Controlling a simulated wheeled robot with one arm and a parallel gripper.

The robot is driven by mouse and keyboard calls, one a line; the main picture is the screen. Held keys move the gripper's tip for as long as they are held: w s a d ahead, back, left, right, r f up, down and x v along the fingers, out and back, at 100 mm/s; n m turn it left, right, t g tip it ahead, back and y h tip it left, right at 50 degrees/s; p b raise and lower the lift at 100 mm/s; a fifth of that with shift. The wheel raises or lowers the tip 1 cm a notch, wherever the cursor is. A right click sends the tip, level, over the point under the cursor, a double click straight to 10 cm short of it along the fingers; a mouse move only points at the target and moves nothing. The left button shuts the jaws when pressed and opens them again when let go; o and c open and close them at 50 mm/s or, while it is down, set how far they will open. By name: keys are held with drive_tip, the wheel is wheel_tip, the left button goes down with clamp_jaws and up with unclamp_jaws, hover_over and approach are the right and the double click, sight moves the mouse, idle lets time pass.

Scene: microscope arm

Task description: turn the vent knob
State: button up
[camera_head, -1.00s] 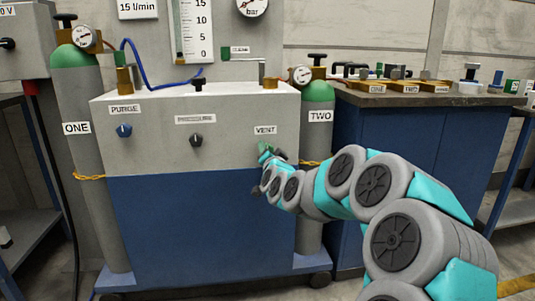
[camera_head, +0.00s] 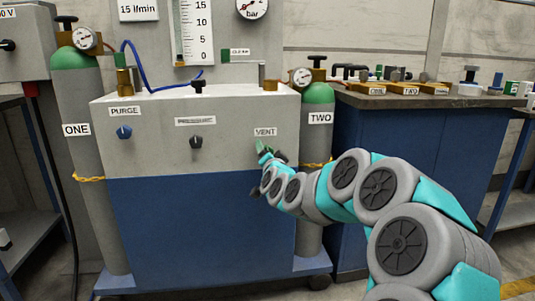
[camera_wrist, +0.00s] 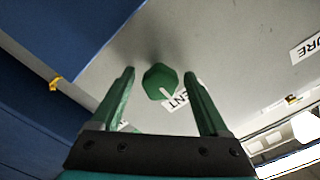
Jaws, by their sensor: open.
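The vent knob (camera_wrist: 160,82) is a green faceted knob with a pale pointer line, on the grey panel in the wrist view. My gripper (camera_wrist: 159,76) is open, with one green finger on each side of the knob and a visible gap to both. I cannot tell how deep the knob sits between the fingers. In the head view my gripper (camera_head: 266,152) is just below the VENT label (camera_head: 265,132), and the arm and gripper hide the knob there. In the wrist view the VENT label (camera_wrist: 181,101) is partly covered.
The grey panel (camera_head: 225,155) also carries a blue purge knob (camera_head: 124,132) and a black pressure knob (camera_head: 196,142). Green-topped cylinder TWO (camera_head: 309,180) stands close to the right of the panel, and cylinder ONE (camera_head: 80,150) stands at its left. A workbench (camera_head: 395,180) is farther right.

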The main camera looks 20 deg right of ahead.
drive_tip(key=shift+s, duration=0.1)
drive_tip(key=v, duration=0.7)
drive_tip(key=shift+s, duration=0.35)
drive_tip(key=shift+a, duration=0.15)
drive_tip(key=s+a+f+n+g+y+p, duration=0.2)
drive_tip(key=s+a+f+n+g+y, duration=0.15)
drive_tip(key=s+a, duration=0.4)
drive_tip(key=s+a+f+n+g+y+p, duration=0.25)
drive_tip(key=s+a+f+n+g, duration=0.2)
drive_tip(key=a, duration=0.65)
drive_tip(key=s+f+n+g+p, duration=0.1)
drive_tip(key=s+g, duration=0.4)
drive_tip(key=s, duration=1.1)
drive_tip(key=s+f+n+g+h+p, duration=0.1)
drive_tip(key=s+f+n+g, duration=0.2)
drive_tip(key=s, duration=1.3)
drive_tip(key=g, duration=0.3)
drive_tip(key=shift+p, duration=0.4)
drive_tip(key=shift+s, duration=0.15)
